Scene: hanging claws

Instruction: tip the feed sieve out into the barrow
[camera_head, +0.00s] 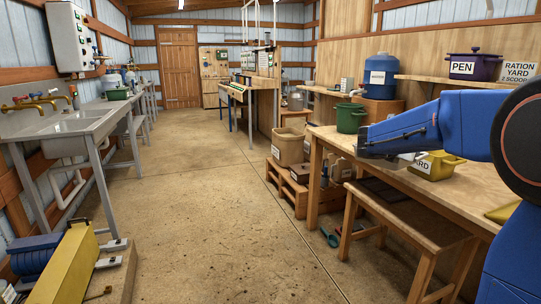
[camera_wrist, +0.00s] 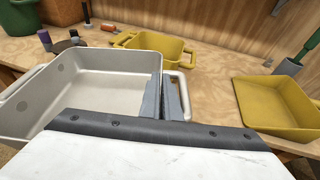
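In the wrist view a pale grey, deep rectangular pan (camera_wrist: 100,95) with round dots on its walls fills the left; it may be the feed sieve. A pale handle loop (camera_wrist: 187,80) stands at its right side. My gripper (camera_wrist: 166,88) is at this handle, its two grey fingers close together beside the pan's right wall. Whether they are shut on the handle or wall is not clear. In the head view my gripper (camera_head: 362,148) shows only partly, at the table's near edge, and the pan cannot be made out. I cannot pick out a barrow in either view.
A yellow two-handled tub (camera_wrist: 160,48) stands just behind the pan, and a yellow open scoop tray (camera_wrist: 278,105) lies to the right. A green bucket (camera_head: 351,118) stands on the workbench (camera_head: 470,188). A wooden bench (camera_head: 410,215) stands before it. The central floor (camera_head: 210,200) is clear.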

